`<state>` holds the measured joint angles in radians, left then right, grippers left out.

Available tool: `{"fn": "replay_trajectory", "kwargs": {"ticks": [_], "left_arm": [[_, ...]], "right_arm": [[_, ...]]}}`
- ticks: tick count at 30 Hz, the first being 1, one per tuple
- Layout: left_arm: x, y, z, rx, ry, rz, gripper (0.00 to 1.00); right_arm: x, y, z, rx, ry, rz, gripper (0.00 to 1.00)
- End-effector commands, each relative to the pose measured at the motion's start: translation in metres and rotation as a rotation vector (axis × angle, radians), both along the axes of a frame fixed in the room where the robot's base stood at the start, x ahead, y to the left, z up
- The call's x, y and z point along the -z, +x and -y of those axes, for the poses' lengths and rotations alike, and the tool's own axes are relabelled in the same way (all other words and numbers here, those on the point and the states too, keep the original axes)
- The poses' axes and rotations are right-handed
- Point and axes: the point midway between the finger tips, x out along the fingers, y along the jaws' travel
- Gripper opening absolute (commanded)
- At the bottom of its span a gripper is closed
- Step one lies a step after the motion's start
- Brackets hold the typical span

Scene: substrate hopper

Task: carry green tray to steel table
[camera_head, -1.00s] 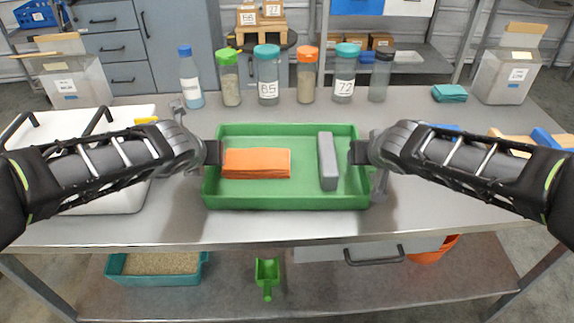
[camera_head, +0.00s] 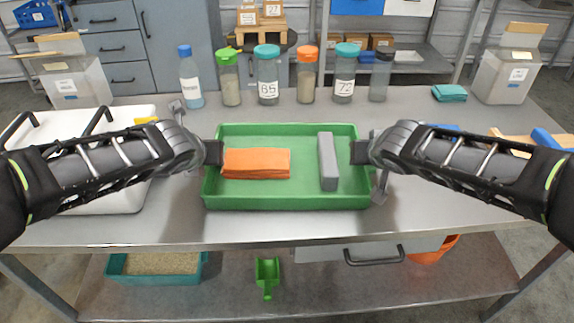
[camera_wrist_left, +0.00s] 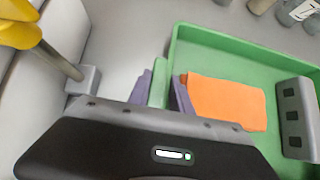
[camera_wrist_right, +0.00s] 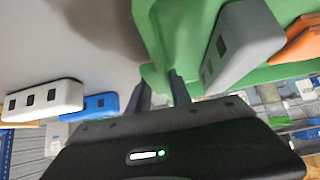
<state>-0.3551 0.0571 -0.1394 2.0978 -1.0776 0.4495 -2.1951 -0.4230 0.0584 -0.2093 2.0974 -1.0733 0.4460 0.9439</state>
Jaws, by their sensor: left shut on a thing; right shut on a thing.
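The green tray (camera_head: 300,197) is at the middle of the steel table (camera_head: 290,228) in the head view, held at both short sides. It holds a folded orange cloth (camera_head: 256,163) on the left and a grey block (camera_head: 328,162) on the right. My left gripper (camera_head: 213,153) is shut on the tray's left wall; its fingers straddle the rim in the left wrist view (camera_wrist_left: 168,92). My right gripper (camera_head: 360,152) is shut on the right wall, also seen in the right wrist view (camera_wrist_right: 162,92). I cannot tell whether the tray's underside touches the table.
Several lidded bottles, one a teal-lidded jar (camera_head: 267,75), stand in a row behind the tray. A white bin (camera_head: 85,190) with black handles is on the left. A teal cloth (camera_head: 449,93) lies at the back right. Bare steel is in front of the tray.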

Motion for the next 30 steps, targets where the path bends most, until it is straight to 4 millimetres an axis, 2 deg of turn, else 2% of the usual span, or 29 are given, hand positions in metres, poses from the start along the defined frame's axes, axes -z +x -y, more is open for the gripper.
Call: {"fn": "replay_trajectory", "kwargs": {"ticks": [23, 30], "left_arm": [[-0.0004, 0.0001, 0.0005, 0.001, 0.000, 0.001, 0.00], [-0.0076, 0.0004, 0.0008, 0.002, -0.001, 0.003, 0.00]], "right_arm": [[-0.0003, 0.0001, -0.0001, 0.000, 0.000, 0.000, 0.00], [-0.0076, 0.0005, -0.0004, -0.001, 0.001, 0.003, 0.00]]}}
